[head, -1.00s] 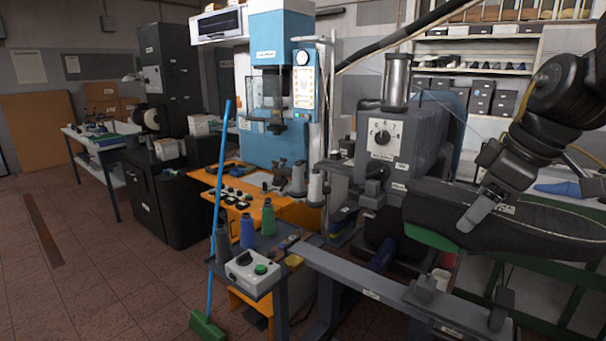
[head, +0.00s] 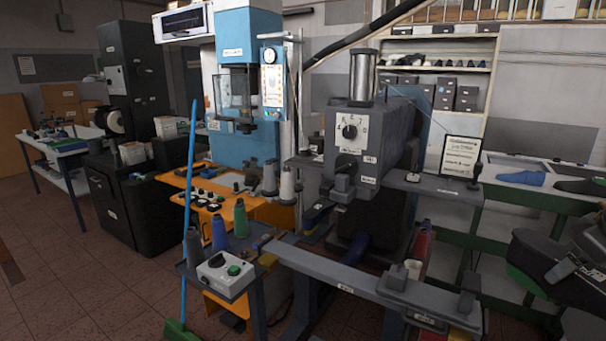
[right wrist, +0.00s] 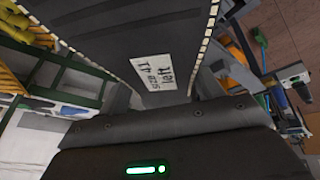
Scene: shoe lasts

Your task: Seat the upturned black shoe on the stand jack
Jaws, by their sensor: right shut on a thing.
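My right gripper (head: 563,272) is at the lower right of the head view, shut on the black shoe (head: 533,245). My left gripper is not in view.
A grey machine with a dial (head: 375,140) stands behind the beam. A green-framed bench (head: 530,197) with a blue item (head: 522,178) is at right. A small table with thread cones (head: 240,218) and a control box (head: 225,275) stands left of the beam.

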